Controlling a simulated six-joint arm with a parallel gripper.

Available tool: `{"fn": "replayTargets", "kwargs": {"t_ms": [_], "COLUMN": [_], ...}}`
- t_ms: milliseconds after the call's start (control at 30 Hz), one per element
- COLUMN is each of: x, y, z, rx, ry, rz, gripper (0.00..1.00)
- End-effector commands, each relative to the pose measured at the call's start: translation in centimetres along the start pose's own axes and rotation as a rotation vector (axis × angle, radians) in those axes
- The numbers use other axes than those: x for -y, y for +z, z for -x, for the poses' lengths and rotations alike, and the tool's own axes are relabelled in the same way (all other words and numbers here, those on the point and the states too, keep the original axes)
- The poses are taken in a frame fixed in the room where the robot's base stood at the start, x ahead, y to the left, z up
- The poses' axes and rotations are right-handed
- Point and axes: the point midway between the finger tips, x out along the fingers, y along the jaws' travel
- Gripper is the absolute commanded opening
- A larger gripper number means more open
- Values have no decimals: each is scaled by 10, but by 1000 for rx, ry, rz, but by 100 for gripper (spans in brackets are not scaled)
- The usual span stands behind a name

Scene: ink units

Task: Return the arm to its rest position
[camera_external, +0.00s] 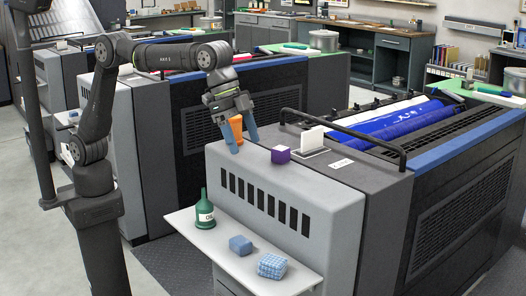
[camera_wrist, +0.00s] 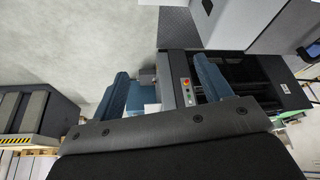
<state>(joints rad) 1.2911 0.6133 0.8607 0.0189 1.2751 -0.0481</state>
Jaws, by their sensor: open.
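My gripper (camera_external: 241,141) hangs below my bent forearm in the external view, over the near end of the grey printing press (camera_external: 290,200). Its two blue fingers are spread apart. The wrist view also shows my gripper (camera_wrist: 162,78) open, with nothing held between the fingers. An orange object (camera_external: 236,125) shows by the fingers in the external view and is partly hidden by them. I cannot tell how far it is from them.
A purple cube (camera_external: 280,154) and a white card stand (camera_external: 312,139) are on the press top. A dark rail (camera_external: 345,129) rises behind.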

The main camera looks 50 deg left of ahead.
Motion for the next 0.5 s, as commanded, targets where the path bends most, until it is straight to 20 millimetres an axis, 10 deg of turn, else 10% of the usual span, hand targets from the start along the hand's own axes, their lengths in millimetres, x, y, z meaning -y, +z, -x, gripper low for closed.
{"fn": "replayTargets", "kwargs": {"t_ms": [500], "x": [32], "y": [6], "z": [1], "rx": [0], "ry": [16], "rz": [-38], "gripper": [71]}}
